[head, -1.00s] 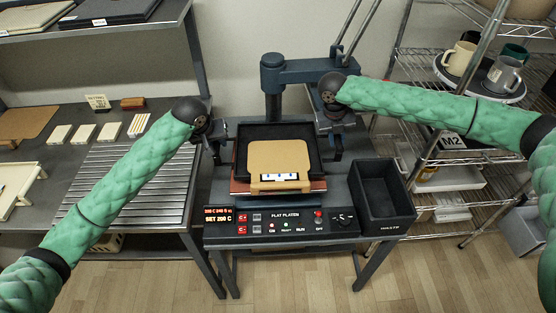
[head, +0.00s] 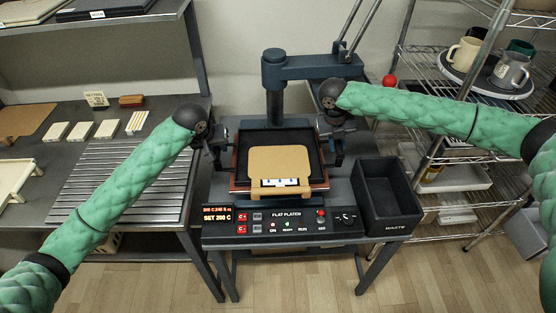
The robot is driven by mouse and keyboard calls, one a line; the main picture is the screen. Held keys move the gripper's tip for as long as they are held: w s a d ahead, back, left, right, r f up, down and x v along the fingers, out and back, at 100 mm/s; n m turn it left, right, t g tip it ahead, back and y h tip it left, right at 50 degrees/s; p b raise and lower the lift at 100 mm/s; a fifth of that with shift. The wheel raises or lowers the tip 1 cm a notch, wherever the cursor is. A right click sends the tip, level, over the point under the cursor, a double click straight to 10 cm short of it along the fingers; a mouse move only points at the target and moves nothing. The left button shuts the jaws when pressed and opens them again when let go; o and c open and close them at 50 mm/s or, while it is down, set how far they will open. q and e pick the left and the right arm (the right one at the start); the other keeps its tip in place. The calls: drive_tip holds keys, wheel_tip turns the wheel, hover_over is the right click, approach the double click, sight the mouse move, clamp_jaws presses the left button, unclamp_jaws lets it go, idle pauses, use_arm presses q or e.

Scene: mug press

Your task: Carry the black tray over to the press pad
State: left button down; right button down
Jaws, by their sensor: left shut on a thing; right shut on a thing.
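The black tray (head: 281,137) is level at the flat press, over the red-brown-edged press pad (head: 235,177). It sits within the pad's outline and looks down on it, though I cannot see the contact. A tan board (head: 279,162) with a small black-and-white marked strip lies on the tray toward its front. My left gripper (head: 223,158) is shut on the tray's left side. My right gripper (head: 336,156) is shut on its right side. The fingertips are small and dark against the press.
The press's control panel (head: 285,222) is in front, and its arm (head: 315,70) stands behind the tray. A black waste bin (head: 386,198) is at the right. A slatted table (head: 125,180) is at the left, and a wire rack with mugs (head: 512,72) is at the right.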

use_arm(q)
drive_tip(key=shift+a+f+b, duration=0.15)
drive_tip(key=shift+f+b, duration=0.2)
drive_tip(key=shift+f, duration=0.1)
use_arm(e)
drive_tip(key=shift+d+f, duration=0.15)
drive_tip(key=shift+f, duration=0.3)
use_arm(q)
drive_tip(key=c, duration=1.3)
unclamp_jaws()
use_arm(e)
drive_tip(key=c, duration=1.3)
unclamp_jaws()
use_arm(q)
drive_tip(key=shift+r, duration=0.15)
use_arm(e)
drive_tip(key=shift+r, duration=0.1)
drive_tip(key=shift+a+r, duration=0.2)
drive_tip(key=shift+r, duration=0.25)
use_arm(q)
drive_tip(key=v, duration=1.1)
drive_tip(key=shift+s+r, duration=0.15)
drive_tip(key=shift+r, duration=0.25)
use_arm(e)
wheel_tip(320, 180, up, 11)
drive_tip(key=a, duration=0.2)
drive_tip(key=shift+a+f, duration=0.1)
drive_tip(key=shift+f, duration=0.05)
